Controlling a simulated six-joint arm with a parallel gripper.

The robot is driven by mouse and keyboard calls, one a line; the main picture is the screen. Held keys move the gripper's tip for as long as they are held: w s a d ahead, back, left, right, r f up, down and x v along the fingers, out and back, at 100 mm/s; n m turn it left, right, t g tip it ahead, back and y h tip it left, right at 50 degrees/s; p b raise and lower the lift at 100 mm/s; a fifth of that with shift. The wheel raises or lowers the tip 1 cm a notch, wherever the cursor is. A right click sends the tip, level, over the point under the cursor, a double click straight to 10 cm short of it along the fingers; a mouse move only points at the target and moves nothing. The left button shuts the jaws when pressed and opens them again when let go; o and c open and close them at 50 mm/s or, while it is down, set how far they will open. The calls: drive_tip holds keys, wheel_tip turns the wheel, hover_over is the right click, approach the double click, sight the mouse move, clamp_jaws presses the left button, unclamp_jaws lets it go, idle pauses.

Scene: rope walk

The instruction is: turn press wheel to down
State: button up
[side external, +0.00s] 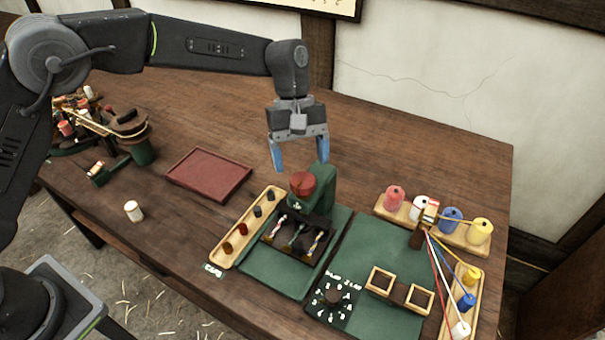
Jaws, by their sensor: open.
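The press wheel looks to be the round red knob (303,185) on the front of a dark green press (321,192) in the side external view. Small pale marks show just below the knob, too small to read. My gripper (300,166) points down with its two blue fingers spread and nothing between them. In the picture it sits just above the red knob; I cannot tell the exact gap in depth. The press stands at the back of a black tray (269,241) holding several twisted cords.
A wooden strip (232,256) with dark and red pegs lies left of the press. A red tray (187,182) and a white spool (133,211) lie farther left. Thread spools (450,219), a wooden post (417,238) and a black dial plate (335,300) are at right.

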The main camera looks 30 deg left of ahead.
sight(303, 179)
drive_tip(key=shift+x, duration=2.05)
drive_tip(key=shift+c, duration=0.2)
drive_tip(key=c, duration=0.9)
drive_tip(key=shift+o, duration=0.2)
